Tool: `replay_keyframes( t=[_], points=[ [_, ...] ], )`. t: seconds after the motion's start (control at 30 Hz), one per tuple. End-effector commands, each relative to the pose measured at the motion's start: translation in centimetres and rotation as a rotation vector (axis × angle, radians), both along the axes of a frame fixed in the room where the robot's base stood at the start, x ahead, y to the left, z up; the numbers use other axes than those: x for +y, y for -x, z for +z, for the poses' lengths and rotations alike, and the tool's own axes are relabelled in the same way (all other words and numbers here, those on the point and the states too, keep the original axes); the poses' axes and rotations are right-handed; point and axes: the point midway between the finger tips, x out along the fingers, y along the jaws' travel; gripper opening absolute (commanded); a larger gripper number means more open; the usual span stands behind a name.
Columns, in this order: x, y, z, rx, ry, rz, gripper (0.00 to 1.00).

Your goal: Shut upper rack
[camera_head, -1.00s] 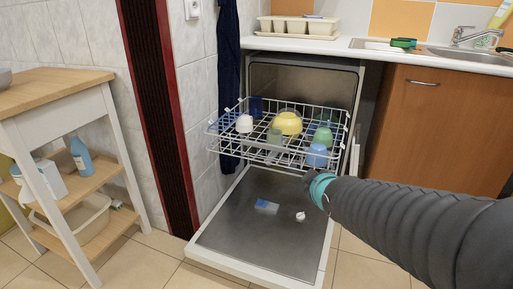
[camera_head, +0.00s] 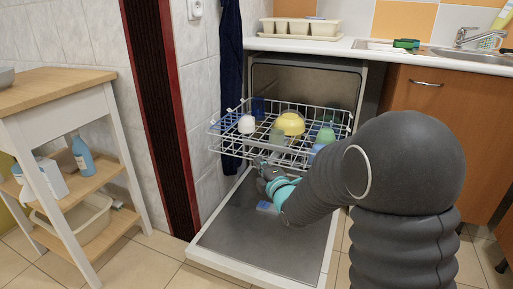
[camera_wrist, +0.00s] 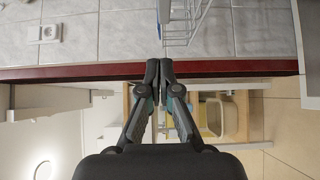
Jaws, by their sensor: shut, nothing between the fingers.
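The upper rack (camera_head: 224,133) is a white wire basket pulled out of the open dishwasher (camera_head: 303,84). It holds a yellow bowl (camera_head: 290,123), a white cup (camera_head: 247,124), and several blue and green cups. My gripper (camera_head: 262,166) is just in front of and below the rack's front edge; whether it touches the rack is unclear. In the wrist view my gripper (camera_wrist: 166,64) has its fingertips together with nothing between them. A corner of the wire rack (camera_wrist: 182,30) shows beyond the tips there.
The lowered dishwasher door (camera_head: 262,245) lies open below the rack. A wooden-topped trolley (camera_head: 60,92) stands at the left, and a brown cabinet (camera_head: 420,105) at the right. Tiled floor is free between trolley and door.

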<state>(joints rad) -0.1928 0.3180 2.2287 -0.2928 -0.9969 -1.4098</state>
Motion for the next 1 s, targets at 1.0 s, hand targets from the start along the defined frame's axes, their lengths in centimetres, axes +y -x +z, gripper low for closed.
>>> replay_keyframes(
  t=[1.0],
  points=[
    [1.5, -9.9, 0.0, 0.001, 0.000, -0.001, 0.00]
  ],
)
